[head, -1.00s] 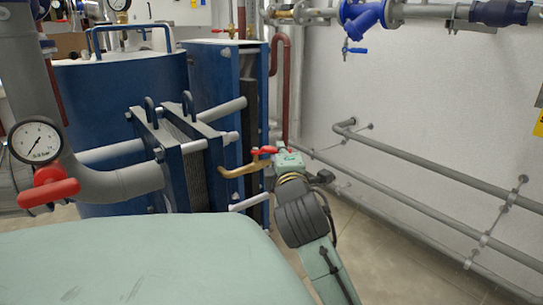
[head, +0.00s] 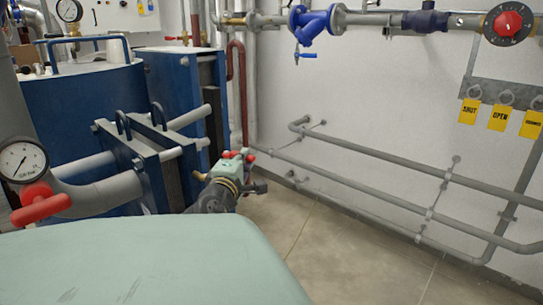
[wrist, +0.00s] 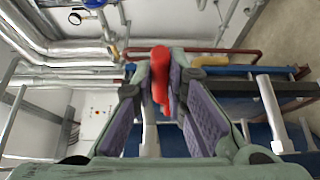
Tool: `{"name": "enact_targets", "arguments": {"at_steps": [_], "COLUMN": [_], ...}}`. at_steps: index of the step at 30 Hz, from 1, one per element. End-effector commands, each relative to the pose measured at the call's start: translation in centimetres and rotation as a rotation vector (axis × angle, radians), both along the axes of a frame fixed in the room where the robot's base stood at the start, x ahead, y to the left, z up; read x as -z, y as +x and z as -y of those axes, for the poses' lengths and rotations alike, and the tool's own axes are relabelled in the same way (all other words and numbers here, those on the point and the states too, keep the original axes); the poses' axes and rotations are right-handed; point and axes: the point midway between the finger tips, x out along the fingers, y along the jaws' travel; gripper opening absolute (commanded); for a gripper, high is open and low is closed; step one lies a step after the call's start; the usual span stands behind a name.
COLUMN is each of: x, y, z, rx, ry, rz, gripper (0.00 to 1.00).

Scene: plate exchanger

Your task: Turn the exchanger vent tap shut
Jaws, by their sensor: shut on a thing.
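The vent tap has a red lever handle (wrist: 160,77) on a brass pipe (wrist: 210,62) that comes off the blue plate exchanger (head: 150,158). In the wrist view, my gripper (wrist: 161,62) has its two purple-padded fingers around the red handle, one on each side, and is shut on it. In the head view, my gripper (head: 236,160) is at the end of the brass pipe, right of the exchanger. Only small bits of red handle show there among the green fingers. The tap body is mostly hidden, so the handle's exact angle is hard to tell.
A larger red valve handle (head: 41,204) and a pressure gauge (head: 22,162) stand at the left. Grey pipes (head: 370,167) run low along the right wall. A blue strainer (head: 314,24) and yellow tags (head: 500,117) are higher up. The floor (head: 330,245) at centre right is clear.

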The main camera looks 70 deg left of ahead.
Motion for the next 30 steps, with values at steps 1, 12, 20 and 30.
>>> {"name": "enact_targets", "arguments": {"at_steps": [1, 12, 20, 30], "x": [0.1, 0.2, 0.2, 0.2], "y": [-0.8, -2.1, -2.2, -2.3], "z": [-0.3, -0.3, -0.2, -0.2], "rx": [0.012, 0.127, 0.152, 0.151], "ry": [-0.008, -0.004, -0.003, -0.002], "rz": [-0.003, -0.001, -0.001, -0.002], "gripper": [0.0, 0.0, 0.0, 0.16]}}
